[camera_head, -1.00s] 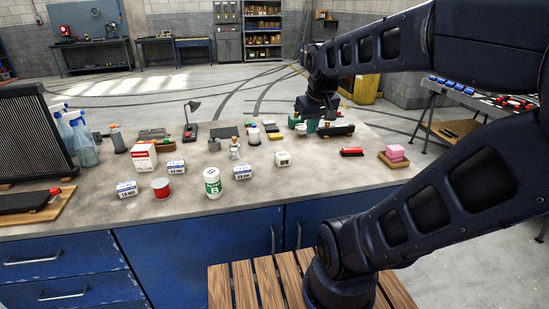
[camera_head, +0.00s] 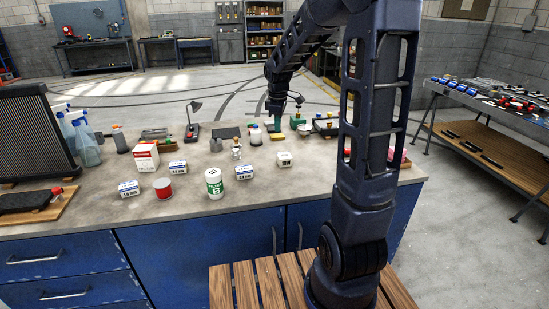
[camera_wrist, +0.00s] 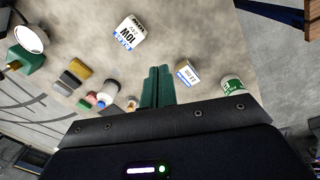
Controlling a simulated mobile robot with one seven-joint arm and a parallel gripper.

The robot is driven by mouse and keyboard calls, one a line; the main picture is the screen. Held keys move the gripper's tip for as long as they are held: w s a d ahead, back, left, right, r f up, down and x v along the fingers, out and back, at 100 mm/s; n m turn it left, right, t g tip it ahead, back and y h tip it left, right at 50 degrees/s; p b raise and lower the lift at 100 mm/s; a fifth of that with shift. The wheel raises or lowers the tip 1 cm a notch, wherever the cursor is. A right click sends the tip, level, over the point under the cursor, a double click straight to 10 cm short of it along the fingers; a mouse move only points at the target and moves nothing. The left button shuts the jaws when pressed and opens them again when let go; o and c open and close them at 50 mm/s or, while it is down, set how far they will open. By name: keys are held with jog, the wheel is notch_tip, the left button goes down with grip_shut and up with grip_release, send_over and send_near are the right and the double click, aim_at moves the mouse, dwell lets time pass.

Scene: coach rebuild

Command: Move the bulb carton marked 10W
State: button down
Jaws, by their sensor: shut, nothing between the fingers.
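The bulb carton marked 10W (camera_wrist: 122,35) is a small white box with a blue band, standing on the bench top at the upper middle of the wrist view. In the head view a small white carton (camera_head: 284,159), whose print is hard to read, sits right of centre and appears to be the same one. My gripper (camera_wrist: 158,72) has green fingers, closed together and empty, pointing down over the bench and apart from the carton. In the head view my gripper (camera_head: 276,135) is behind the carton, slightly to its left.
Similar cartons (camera_head: 178,167) (camera_head: 129,188) (camera_head: 244,172) stand to the left, with a red spool (camera_head: 162,188) and a green-labelled white bottle (camera_head: 214,183). Bare bench lies around the 10W carton.

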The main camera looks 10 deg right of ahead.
jog(key=w+a+f+n+g, duration=0.1)
jog(key=w+a+f+n, duration=0.3)
jog(key=w+f, duration=0.5)
jog(key=shift+n, duration=0.4)
jog(key=f, duration=1.1)
jog(key=shift+s+d+f, duration=0.1)
jog(key=shift+s+d, duration=0.2)
jog(key=d, duration=0.2)
jog(key=shift+d+r, duration=0.25)
jog(key=shift+d, duration=0.75)
jog(key=d, duration=2)
jog(key=shift+d, duration=0.25)
jog(key=shift+a, duration=0.15)
